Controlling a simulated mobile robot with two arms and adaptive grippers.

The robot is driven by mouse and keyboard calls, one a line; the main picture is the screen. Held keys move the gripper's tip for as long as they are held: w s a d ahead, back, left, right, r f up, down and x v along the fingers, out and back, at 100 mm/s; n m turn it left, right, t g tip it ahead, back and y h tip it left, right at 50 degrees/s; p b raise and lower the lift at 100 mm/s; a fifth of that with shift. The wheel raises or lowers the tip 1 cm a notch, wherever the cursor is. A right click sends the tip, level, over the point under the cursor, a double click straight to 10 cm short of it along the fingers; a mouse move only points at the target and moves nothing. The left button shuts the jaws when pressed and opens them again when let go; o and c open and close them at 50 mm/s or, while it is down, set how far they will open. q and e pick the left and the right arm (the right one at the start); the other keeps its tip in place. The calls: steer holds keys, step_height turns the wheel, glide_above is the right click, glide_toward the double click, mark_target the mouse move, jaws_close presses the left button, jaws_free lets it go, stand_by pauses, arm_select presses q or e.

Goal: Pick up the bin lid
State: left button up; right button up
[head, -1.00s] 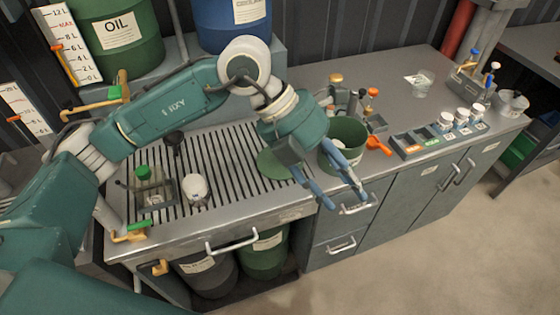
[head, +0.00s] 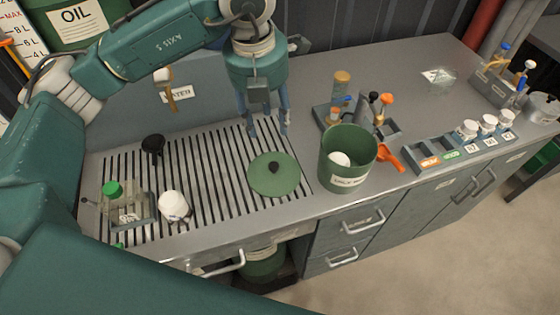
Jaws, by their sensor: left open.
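The bin lid (head: 286,183) is a round green disc with a dark knob (head: 274,168) in its middle. It lies flat on the slatted drain grate, left of the open green bin (head: 347,161), apart from it. The bin has a white label and something white inside. My left gripper (head: 268,128) points down behind the lid, toward the back of the counter. Its fingers are apart and empty, and they do not touch the lid. My right gripper does not show.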

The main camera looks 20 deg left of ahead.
arm_select(q)
step_height(320, 180, down, 7)
steer(key=b, duration=0.6)
glide_above(274, 165)
steer(key=s, duration=0.1)
steer(key=f, duration=0.4)
steer(key=shift+a+f+p, duration=0.15)
steer(key=shift+a+p, duration=0.05)
steer(key=shift+p, duration=0.2)
steer(key=shift+f, duration=0.35)
steer(key=shift+w+f+p, duration=0.1)
steer(key=shift+f+p, duration=0.4)
steer(key=shift+f, duration=0.15)
steer(key=f, duration=0.1)
steer(key=f+p, duration=0.1)
steer(key=f, duration=0.1)
steer(key=shift+w+d+f, duration=0.1)
steer(key=shift+w+f, duration=0.1)
steer(key=shift+f, duration=0.05)
steer(key=shift+w+f, duration=0.1)
steer(key=shift+f, duration=0.2)
jaws_close()
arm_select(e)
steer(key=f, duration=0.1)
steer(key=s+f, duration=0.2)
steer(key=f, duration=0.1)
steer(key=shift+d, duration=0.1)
